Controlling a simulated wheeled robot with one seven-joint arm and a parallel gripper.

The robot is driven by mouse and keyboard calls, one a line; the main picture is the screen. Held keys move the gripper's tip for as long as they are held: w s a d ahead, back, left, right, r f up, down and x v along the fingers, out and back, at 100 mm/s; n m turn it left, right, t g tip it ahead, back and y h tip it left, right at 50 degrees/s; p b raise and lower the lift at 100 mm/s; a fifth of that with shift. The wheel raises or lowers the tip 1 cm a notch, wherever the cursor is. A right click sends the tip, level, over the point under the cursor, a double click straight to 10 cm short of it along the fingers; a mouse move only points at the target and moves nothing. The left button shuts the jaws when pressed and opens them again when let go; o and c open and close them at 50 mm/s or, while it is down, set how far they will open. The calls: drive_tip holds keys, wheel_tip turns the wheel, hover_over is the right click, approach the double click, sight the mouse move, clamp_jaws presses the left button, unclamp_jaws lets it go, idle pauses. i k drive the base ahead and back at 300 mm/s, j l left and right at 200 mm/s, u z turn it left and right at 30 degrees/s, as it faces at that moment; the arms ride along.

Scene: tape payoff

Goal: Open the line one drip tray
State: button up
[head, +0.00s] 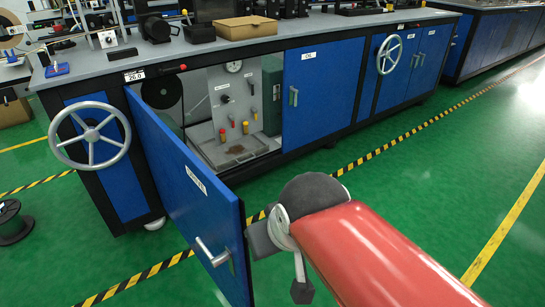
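A blue cabinet door (190,190) stands swung open toward me, with a grey lever handle (213,250) near its free edge. Inside the open bay, a shallow grey drip tray (240,152) lies at the bottom, with a brownish stain on its floor. The tray sits below a panel with a gauge and small valves. My gripper (262,240) is at the end of my red arm, just right of the door's free edge and in front of the bay. Its fingers are not clearly shown, and I see nothing held. I cannot tell whether it touches the door.
A handwheel (90,135) sticks out left of the bay, and another handwheel (389,54) is on the cabinet to the right. A closed blue door (322,90) is right of the bay. A black spool (12,222) lies on the floor at left. Green floor is clear at right.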

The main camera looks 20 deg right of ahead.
sight(240, 151)
drive_tip(key=l+z, duration=0.1)
drive_tip(key=l, duration=0.45)
drive_tip(key=i+l, duration=0.1)
drive_tip(key=l, duration=0.4)
drive_tip(key=l+z, duration=0.15)
drive_tip(key=l, duration=0.4)
drive_tip(key=i+l+z, duration=0.1)
drive_tip(key=i, duration=0.4)
drive_tip(key=i+l+z, duration=0.15)
drive_tip(key=i, duration=0.4)
drive_tip(key=i+j+z, duration=0.1)
drive_tip(key=i+j, duration=0.4)
drive_tip(key=j, duration=0.25)
drive_tip(key=i+j+z, duration=0.15)
drive_tip(key=j, duration=0.8)
